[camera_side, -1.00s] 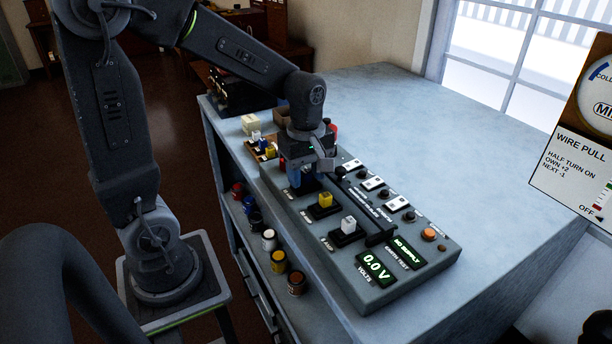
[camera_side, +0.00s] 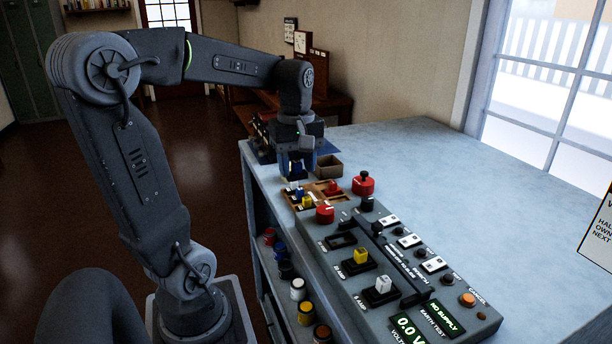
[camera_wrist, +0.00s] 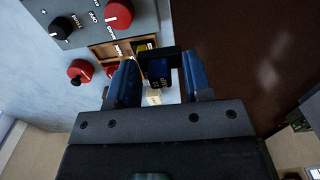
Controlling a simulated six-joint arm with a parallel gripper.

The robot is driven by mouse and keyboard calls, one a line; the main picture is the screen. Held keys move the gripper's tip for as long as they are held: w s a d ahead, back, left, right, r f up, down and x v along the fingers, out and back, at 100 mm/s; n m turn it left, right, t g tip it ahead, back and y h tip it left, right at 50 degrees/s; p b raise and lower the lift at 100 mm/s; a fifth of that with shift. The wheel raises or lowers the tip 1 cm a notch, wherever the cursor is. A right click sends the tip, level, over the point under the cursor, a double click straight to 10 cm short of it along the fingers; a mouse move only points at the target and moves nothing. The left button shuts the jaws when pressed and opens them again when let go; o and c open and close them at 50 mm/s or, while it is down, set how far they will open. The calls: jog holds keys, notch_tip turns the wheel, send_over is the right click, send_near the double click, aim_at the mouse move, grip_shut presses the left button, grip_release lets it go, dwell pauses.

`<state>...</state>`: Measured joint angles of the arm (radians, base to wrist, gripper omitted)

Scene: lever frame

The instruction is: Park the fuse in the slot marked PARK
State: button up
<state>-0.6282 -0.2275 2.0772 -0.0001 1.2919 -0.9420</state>
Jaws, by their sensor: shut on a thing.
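My gripper (camera_side: 297,170) is shut on a blue fuse, held above the far end of the bench beside the wooden tray (camera_side: 311,196). In the wrist view the blue fuse (camera_wrist: 160,73), with a black end, sits between the blue fingers of my gripper (camera_wrist: 163,86). The first fuse holder (camera_side: 342,240) on the grey panel is empty. The other two holders carry a yellow fuse (camera_side: 361,256) and a white fuse (camera_side: 383,284). I cannot read a PARK mark; the wrist view shows only part of the tray (camera_wrist: 101,52).
The tray holds white, yellow and red pieces. An open brown box (camera_side: 329,167) is behind the tray. A cream block (camera_wrist: 153,97) lies under my gripper. The bench's right side is clear.

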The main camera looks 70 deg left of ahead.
jog(key=w+a+f, duration=0.4)
jog(key=w, duration=0.3)
jog(key=w+a+f, duration=0.4)
jog(key=w, duration=0.4)
jog(key=shift+s+d+f, duration=0.15)
jog(key=shift+f, duration=2.2)
jog(key=shift+f, duration=0.75)
jog(key=o, duration=1.4)
jog(key=shift+o, duration=0.2)
jog(key=shift+r, duration=0.1)
